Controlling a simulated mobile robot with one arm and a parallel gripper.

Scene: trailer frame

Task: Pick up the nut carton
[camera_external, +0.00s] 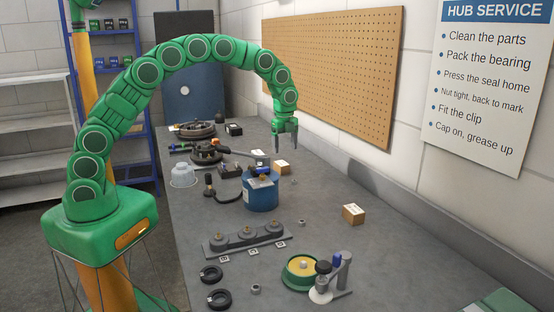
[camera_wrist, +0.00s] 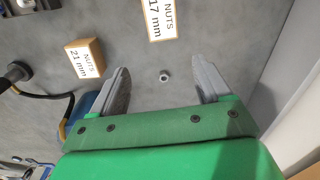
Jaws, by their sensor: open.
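My gripper (camera_external: 285,150) hangs above the bench with its two fingers apart and pointing down. In the wrist view my gripper (camera_wrist: 160,64) is open, with nothing held. Two small brown cartons stand on the bench in the external view: one just below my gripper (camera_external: 282,167), the other nearer the camera on the right (camera_external: 353,214). In the wrist view a carton labelled "NUTS 21 mm" (camera_wrist: 85,58) lies left of the fingers. A carton labelled "NUTS 17 mm" (camera_wrist: 163,20) is cut by the top edge. I cannot tell surely which is which between views.
A loose nut (camera_wrist: 164,76) lies between the fingers in the wrist view. A blue can (camera_external: 261,192) stands near the closer carton, with a black-knobbed cable beside it. A grey part holder (camera_external: 245,240) and a green-rimmed dish (camera_external: 300,270) are nearer. The pegboard wall (camera_external: 330,75) bounds the right.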

